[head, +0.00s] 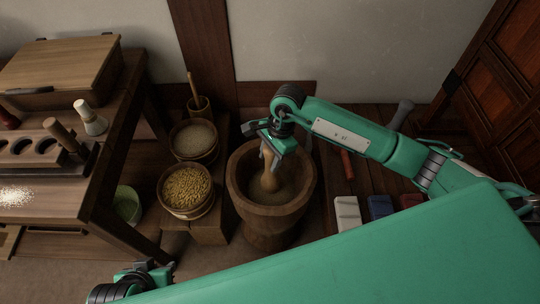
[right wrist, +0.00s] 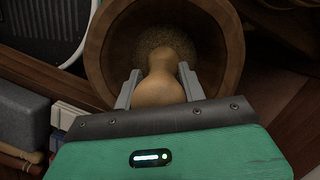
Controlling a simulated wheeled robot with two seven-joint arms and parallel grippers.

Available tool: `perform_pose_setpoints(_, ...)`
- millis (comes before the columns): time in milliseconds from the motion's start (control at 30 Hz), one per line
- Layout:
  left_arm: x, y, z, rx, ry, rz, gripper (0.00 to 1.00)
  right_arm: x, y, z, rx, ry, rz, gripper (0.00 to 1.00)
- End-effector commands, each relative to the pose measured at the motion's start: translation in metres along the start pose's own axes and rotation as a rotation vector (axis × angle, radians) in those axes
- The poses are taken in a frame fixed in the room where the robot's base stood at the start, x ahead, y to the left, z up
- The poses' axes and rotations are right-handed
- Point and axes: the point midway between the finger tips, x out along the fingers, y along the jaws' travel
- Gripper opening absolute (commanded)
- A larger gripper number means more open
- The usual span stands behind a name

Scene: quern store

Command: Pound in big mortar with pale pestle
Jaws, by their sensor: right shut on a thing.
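The big mortar (head: 271,219) is a wide brown wooden bowl on the floor in the middle of the head view. Grain lies in its bottom. My right gripper (head: 271,150) is above the mortar, shut on the pale pestle (head: 269,177). The pestle's lower end is inside the bowl. In the right wrist view the pestle (right wrist: 162,82) is between the two fingers, with the mortar (right wrist: 222,35) around it. Whether the pestle touches the grain, I cannot tell. My left gripper (head: 148,268) is at the lower left edge of the head view, away from the mortar; its fingers do not show clearly.
Left of the mortar stand a tub of yellow grain (head: 186,188), a tub of paler grain (head: 194,140) and a small mortar with its pestle (head: 198,103). A wooden table (head: 112,150) is further left. A low bench (head: 372,170) on the right holds a grey pestle (head: 402,112) and several folded cloths.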

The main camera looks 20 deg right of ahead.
Motion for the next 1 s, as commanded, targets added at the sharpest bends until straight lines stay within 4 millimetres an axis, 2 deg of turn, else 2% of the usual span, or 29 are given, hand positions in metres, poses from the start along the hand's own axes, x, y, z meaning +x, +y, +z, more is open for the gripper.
perform_pose_setpoints(367, 0.006, 0.0, 0.004, 0.0, 0.0, 0.0, 0.31, 0.007, -0.001, -0.002, -0.001, -0.001, -0.002, 0.09)
perform_pose_setpoints(500, 0.003, 0.0, 0.002, 0.0, 0.0, 0.0, 0.31, 0.003, -0.001, 0.0, -0.001, -0.001, -0.003, 0.09)
perform_pose_setpoints(633, -0.007, 0.0, -0.004, 0.0, 0.0, 0.0, 0.31, -0.016, -0.001, 0.005, -0.003, -0.001, -0.004, 0.09)
perform_pose_setpoints(833, -0.03, 0.001, -0.016, 0.0, 0.0, 0.0, 0.31, -0.06, -0.001, 0.016, -0.003, 0.001, -0.004, 0.09)
perform_pose_setpoints(900, -0.034, 0.002, -0.018, 0.0, 0.0, 0.0, 0.31, -0.069, -0.001, 0.019, -0.003, 0.0, -0.004, 0.09)
perform_pose_setpoints(1000, -0.034, 0.002, -0.018, 0.0, 0.0, 0.0, 0.31, -0.073, 0.0, 0.021, -0.002, -0.001, -0.002, 0.09)
